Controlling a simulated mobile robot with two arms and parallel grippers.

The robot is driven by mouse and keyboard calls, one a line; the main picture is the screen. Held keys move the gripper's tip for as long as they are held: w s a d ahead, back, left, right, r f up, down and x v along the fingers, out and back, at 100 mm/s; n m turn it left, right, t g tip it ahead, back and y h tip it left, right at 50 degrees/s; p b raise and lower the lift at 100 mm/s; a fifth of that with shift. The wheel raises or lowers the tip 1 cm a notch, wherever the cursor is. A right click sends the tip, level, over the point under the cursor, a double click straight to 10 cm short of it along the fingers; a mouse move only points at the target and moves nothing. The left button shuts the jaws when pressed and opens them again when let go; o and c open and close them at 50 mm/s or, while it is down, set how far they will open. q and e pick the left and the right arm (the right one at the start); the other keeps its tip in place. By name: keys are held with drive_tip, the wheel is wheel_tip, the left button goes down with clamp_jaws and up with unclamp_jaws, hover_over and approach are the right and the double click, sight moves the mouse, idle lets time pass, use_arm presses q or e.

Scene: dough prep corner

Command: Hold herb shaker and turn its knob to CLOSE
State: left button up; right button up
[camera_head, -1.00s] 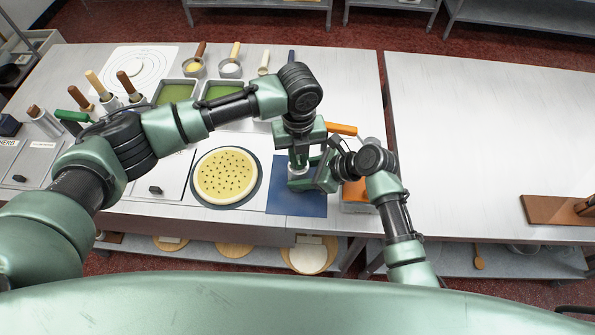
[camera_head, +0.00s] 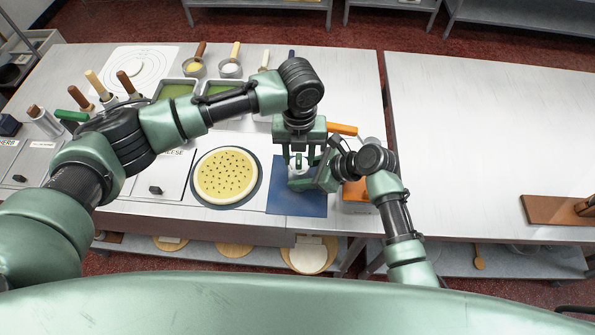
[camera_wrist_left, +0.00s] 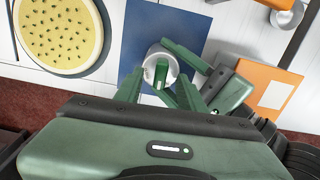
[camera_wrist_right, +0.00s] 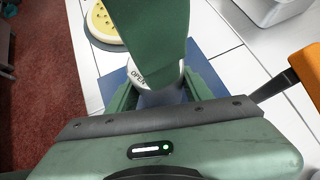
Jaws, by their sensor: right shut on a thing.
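The herb shaker (camera_head: 298,172) stands above the blue mat (camera_head: 300,203), with a white top and a green knob (camera_wrist_left: 162,72). My right gripper (camera_head: 302,182) comes from the right and is shut on the shaker's body. In the right wrist view, the white top (camera_wrist_right: 143,78) shows the word OPEN; the rest of its marking is hidden by a large green part of my left gripper. My left gripper (camera_head: 299,148) points down over the shaker, its fingers apart on either side of the knob in the left wrist view, not touching it.
A pizza base (camera_head: 226,176) on a dark round pan lies left of the mat. An orange box (camera_head: 358,192) stands close at the right. Trays and handled tools fill the back left; the right table (camera_head: 480,130) is largely clear.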

sight(299, 159)
use_arm(q)
drive_tip(key=shift+r, duration=2.45)
drive_tip(key=shift+w, duration=0.1)
drive_tip(key=shift+c, duration=0.3)
drive_tip(key=shift+r+m, duration=0.3)
drive_tip(key=shift+r, duration=0.15)
drive_tip(key=shift+f, duration=3.5)
drive_tip(key=shift+c, duration=0.4)
